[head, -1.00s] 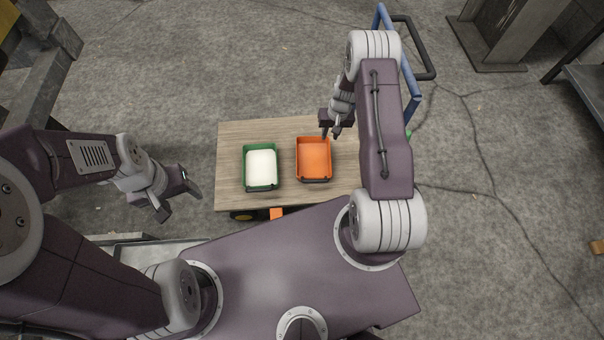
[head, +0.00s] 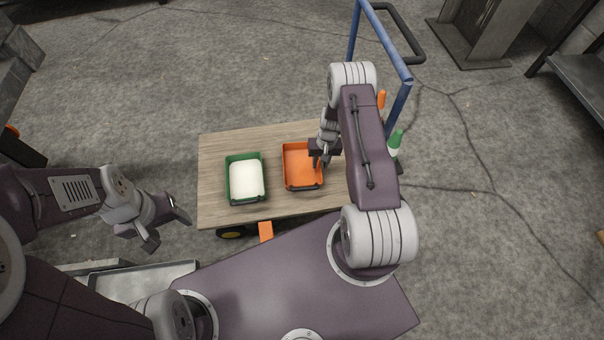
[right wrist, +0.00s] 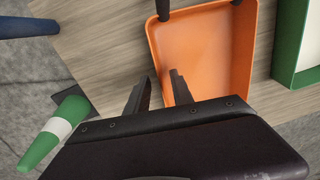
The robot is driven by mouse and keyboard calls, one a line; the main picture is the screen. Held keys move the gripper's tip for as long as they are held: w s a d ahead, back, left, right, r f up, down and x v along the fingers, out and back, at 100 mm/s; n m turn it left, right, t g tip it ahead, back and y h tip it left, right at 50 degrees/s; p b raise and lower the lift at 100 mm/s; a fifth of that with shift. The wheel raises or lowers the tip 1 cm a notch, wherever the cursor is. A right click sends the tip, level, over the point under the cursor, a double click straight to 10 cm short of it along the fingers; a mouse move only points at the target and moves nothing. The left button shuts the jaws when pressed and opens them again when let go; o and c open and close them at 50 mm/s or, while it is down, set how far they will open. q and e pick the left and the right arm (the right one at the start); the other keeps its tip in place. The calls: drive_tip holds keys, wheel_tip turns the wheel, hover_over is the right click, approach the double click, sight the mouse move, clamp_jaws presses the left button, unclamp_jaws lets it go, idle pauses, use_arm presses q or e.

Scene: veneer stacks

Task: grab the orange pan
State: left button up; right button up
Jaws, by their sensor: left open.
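The orange pan (head: 296,168) sits on a wooden cart top (head: 212,160), right of the green one. It is shallow, with a dark handle at its near side. In the right wrist view the orange pan (right wrist: 205,50) fills the upper middle. My right gripper (head: 320,160) is at the pan's right side. In its wrist view the right gripper (right wrist: 158,93) has its fingers apart, one over the pan's inside and one outside its side wall. Whether they touch the wall I cannot tell. My left gripper (head: 168,228) is open and empty, left of the cart.
A green pan (head: 229,182) with white contents stands left of the orange pan. The cart's blue push bar (head: 398,108) rises behind my right arm. A green and white object (head: 394,145) is at the cart's right. An orange part (head: 265,231) juts from the near edge.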

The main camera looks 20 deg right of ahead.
wheel_tip(320, 180, down, 2)
drive_tip(key=shift+f, duration=0.1)
drive_tip(key=shift+r, duration=0.2)
clamp_jaws()
idle(1.1)
